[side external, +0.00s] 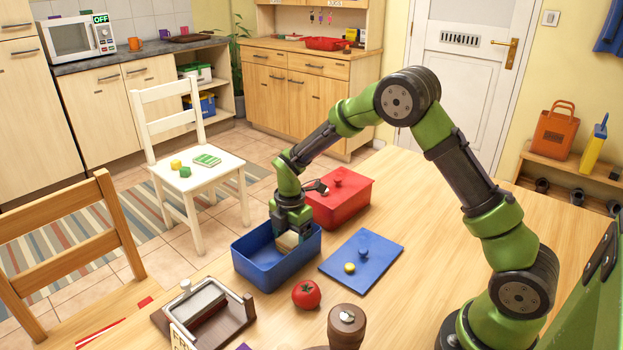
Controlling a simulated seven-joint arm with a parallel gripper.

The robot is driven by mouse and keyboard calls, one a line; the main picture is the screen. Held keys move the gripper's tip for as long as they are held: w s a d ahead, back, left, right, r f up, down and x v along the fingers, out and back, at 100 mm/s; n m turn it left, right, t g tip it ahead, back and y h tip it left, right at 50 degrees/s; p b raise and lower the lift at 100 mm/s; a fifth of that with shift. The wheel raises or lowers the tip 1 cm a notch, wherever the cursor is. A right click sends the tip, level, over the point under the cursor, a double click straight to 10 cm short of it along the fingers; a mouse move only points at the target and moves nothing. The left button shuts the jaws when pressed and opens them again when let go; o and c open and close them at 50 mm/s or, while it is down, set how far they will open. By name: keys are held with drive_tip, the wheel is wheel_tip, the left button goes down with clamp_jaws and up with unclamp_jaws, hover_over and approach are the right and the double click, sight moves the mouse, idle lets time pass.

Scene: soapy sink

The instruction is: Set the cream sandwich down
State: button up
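The cream sandwich (287,242) is a small pale block between the fingers of my gripper (291,236), at the opening of the blue box (268,279). My gripper points down over the right part of this open box and looks shut on the sandwich. The box's front wall and the fingers hide part of the sandwich. I cannot tell whether it touches the box floor.
A closed red box (340,199) stands just behind. A blue lid (376,274) with a yellow knob-like piece lies to the right. A tomato (306,294), a wooden mill (345,328) and a wooden-based holder (205,312) stand in front.

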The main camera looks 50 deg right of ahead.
sight(291, 239)
drive_tip(key=s+r+m+t, duration=0.1)
drive_tip(key=s+r+m, duration=0.1)
drive_tip(key=r, duration=0.7)
drive_tip(key=s+r+m+t, duration=0.1)
drive_tip(key=s+r+m, duration=0.2)
drive_tip(key=r, duration=0.7)
drive_tip(key=s+a+r+m+t+y, duration=0.1)
drive_tip(key=s+r+m+t, duration=0.1)
drive_tip(key=s+m, duration=0.6)
drive_tip(key=s+a+r+m+t+y, duration=0.1)
drive_tip(key=s+a+r+m+t, duration=0.1)
drive_tip(key=s+m, duration=0.7)
drive_tip(key=shift+s+r+t, duration=0.3)
drive_tip(key=shift+r+t, duration=0.05)
drive_tip(key=shift+t, duration=0.25)
